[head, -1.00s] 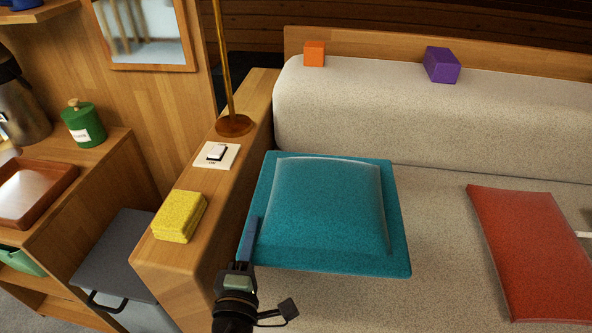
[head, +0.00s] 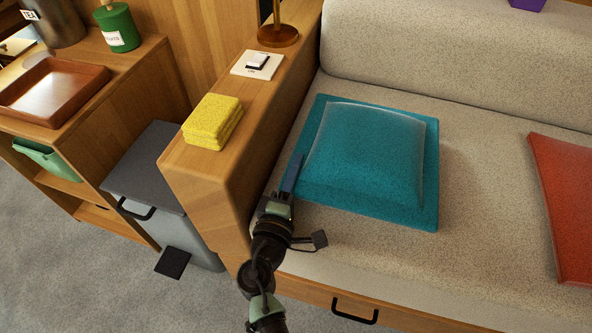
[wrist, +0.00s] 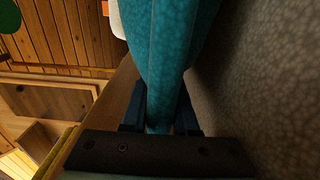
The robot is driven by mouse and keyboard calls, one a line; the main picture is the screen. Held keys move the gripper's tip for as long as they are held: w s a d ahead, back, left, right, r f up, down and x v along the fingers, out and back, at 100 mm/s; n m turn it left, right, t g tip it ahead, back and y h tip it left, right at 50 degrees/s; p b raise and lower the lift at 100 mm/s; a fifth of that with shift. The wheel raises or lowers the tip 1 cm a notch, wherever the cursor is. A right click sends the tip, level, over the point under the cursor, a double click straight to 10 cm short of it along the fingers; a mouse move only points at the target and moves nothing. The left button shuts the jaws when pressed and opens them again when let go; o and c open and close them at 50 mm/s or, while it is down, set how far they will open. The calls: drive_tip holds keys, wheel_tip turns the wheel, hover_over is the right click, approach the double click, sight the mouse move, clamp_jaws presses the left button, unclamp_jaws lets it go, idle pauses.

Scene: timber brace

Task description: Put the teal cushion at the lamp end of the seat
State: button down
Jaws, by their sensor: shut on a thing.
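The teal cushion (head: 366,160) lies almost flat over the left end of the beige seat (head: 480,215), beside the wooden armrest that carries the lamp. My gripper (head: 292,178) is shut on the cushion's near left edge. In the wrist view the teal cushion (wrist: 172,50) runs between the two dark fingers (wrist: 162,115). The brass lamp base (head: 278,36) stands on the armrest, beyond the cushion to the upper left. I cannot tell whether the cushion's whole underside touches the seat.
A red cushion (head: 568,205) lies on the seat to the right, with bare seat between. A yellow sponge stack (head: 213,121) and a white switch plate (head: 257,64) sit on the armrest (head: 200,165). A grey bin (head: 165,180) stands left of it.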

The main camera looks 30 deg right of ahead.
drive_tip(key=shift+r, duration=0.1)
drive_tip(key=c, duration=0.7)
unclamp_jaws()
drive_tip(key=shift+f, duration=0.2)
drive_tip(key=shift+r, duration=0.2)
drive_tip(key=p+v, duration=0.2)
drive_tip(key=v, duration=1)
drive_tip(key=shift+a+f, duration=0.1)
drive_tip(key=shift+a, duration=0.05)
